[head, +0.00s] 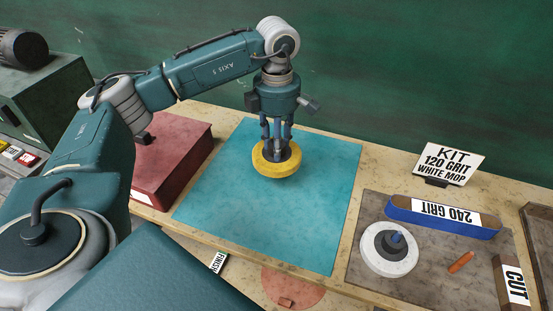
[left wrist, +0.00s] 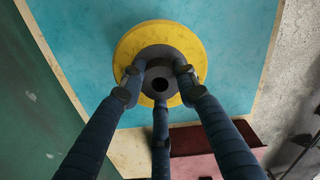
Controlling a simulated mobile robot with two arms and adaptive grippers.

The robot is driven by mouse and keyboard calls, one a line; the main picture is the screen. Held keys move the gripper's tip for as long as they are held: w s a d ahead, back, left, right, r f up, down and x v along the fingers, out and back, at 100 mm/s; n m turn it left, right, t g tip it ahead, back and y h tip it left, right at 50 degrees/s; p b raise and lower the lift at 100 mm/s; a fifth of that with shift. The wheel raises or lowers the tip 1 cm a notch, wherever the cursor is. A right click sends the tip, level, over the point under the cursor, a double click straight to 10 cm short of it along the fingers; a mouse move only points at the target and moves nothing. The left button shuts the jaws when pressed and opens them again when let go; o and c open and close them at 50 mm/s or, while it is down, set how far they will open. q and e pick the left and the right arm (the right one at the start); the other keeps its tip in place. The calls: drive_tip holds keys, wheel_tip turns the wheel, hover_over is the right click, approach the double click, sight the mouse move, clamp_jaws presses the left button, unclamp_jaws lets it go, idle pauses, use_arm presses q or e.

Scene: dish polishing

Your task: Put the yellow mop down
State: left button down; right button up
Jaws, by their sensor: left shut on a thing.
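The yellow mop (head: 275,167) is a round yellow disc with a dark grey hub. It is over the far middle part of the teal mat (head: 310,226). My left gripper (head: 279,148) points down and is shut on the mop's hub. In the left wrist view the fingers (left wrist: 160,88) close around the grey hub, and the yellow disc (left wrist: 126,50) shows behind them above the teal mat (left wrist: 70,45). I cannot tell whether the mop touches the mat. My right gripper is not in view.
A grey mat (head: 362,215) at right holds a white mop (head: 389,258), a blue 240 grit belt (head: 405,216), an orange stick (head: 461,262) and a CUT block (head: 513,284). A kit sign (head: 448,163) stands behind. A red box (head: 172,160) stands left. The teal mat's front is clear.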

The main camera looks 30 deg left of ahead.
sight(278, 163)
use_arm(q)
wheel_tip(278, 163, down, 6)
drive_tip(key=shift+f+p, duration=0.15)
drive_tip(key=shift+p, duration=0.5)
drive_tip(key=shift+f, duration=0.25)
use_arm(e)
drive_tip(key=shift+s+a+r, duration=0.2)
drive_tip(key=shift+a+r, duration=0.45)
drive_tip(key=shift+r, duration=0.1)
use_arm(q)
drive_tip(key=shift+d, duration=0.1)
drive_tip(key=shift+f, duration=0.15)
drive_tip(key=c, duration=1.3)
unclamp_jaws()
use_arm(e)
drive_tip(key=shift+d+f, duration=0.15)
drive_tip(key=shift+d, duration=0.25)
